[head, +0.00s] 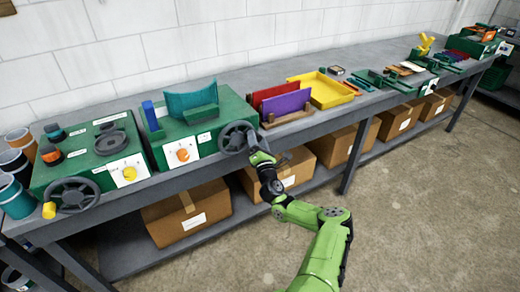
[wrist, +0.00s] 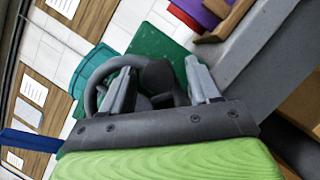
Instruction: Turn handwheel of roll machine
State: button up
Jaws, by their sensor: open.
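The roll machine (head: 205,122) is a green box with a curved teal sheet (head: 190,100) on top. It stands on the grey bench, left of my gripper. Its dark handwheel (head: 234,137) is on the right part of its front. My gripper (head: 254,146) is open at the wheel's right side. In the wrist view the handwheel (wrist: 92,88) shows behind and between the two fingers of my gripper (wrist: 160,75). A dark round part of the wheel (wrist: 158,76) lies between the fingers. I cannot tell whether the fingers touch it.
A second green machine (head: 95,155) with its own dark handwheel (head: 75,194) stands to the left. Red and purple panels (head: 287,103) in a wooden rack and a yellow tray (head: 322,88) lie to the right. Cardboard boxes (head: 188,212) sit on the lower shelf. The floor in front is clear.

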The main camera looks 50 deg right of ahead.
jog(key=v, duration=1.5)
jog(key=shift+p, duration=0.45)
jog(key=shift+f, duration=0.1)
